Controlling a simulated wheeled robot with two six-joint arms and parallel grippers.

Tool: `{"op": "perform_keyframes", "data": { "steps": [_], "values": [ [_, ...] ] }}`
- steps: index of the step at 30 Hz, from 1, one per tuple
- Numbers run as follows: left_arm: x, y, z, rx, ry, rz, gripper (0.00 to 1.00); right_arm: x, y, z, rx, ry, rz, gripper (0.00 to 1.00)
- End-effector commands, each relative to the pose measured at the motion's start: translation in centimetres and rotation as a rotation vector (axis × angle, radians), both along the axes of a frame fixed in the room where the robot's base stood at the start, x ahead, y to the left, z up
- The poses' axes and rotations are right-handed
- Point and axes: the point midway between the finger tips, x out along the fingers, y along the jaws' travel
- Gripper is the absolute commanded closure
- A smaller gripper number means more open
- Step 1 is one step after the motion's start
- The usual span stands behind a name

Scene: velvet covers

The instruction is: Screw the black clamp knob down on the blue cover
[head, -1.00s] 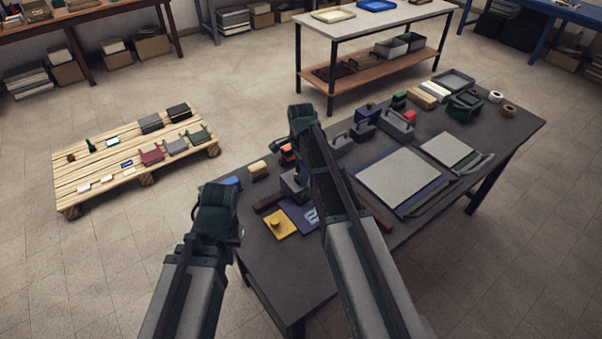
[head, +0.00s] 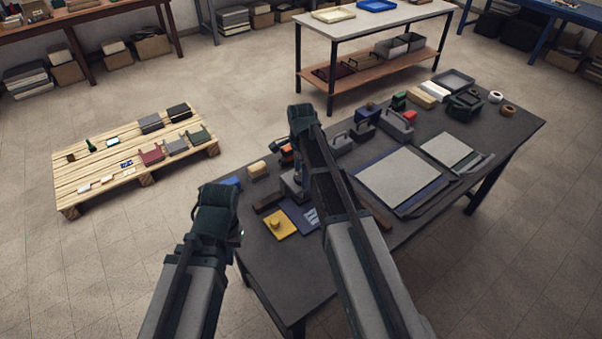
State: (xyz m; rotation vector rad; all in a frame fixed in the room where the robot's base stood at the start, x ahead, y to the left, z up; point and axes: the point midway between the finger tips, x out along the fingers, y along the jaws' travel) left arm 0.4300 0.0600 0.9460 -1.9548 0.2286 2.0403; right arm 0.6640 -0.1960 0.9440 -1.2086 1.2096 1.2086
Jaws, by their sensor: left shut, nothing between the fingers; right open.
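The dark blue cover (head: 294,214) lies near the front left of the dark table, partly hidden by my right arm. A pale mark shows on it. I cannot make out a black clamp knob on it; my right arm hides part of that spot. My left gripper (head: 215,205) is shut and empty, at the table's left edge, left of the yellow cover. My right gripper (head: 300,125) is open, above the table beyond the blue cover. Its fingertips are hard to make out.
A yellow cover (head: 287,231) with a yellow knob lies beside the blue one. A large pale panel (head: 398,180) lies right of my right arm. A wooden pallet (head: 70,180) with small items stands at left.

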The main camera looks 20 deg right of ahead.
Motion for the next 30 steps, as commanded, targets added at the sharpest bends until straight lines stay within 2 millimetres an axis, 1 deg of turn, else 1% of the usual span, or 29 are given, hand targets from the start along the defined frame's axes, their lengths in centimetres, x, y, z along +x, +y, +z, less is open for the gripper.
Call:
{"op": "perform_keyframes", "data": {
  "steps": [5,8,27,30],
  "values": [
    [0.0,0.0,1.2,0.0,0.0,0.0,1.0,0.0,0.0,1.2,0.0,0.0,0.0,0.12],
    [0.0,0.0,2.3,0.0,0.0,0.0,1.0,0.0,0.0,2.3,0.0,0.0,0.0,0.12],
    [0.0,0.0,11.8,-0.001,0.0,0.001,1.0,0.0,0.0,11.8,0.0,0.0,0.0,0.12],
    [0.0,0.0,12.9,-0.001,0.0,0.004,1.0,0.0,0.0,12.9,0.0,0.0,0.0,0.12]
  ]
}}
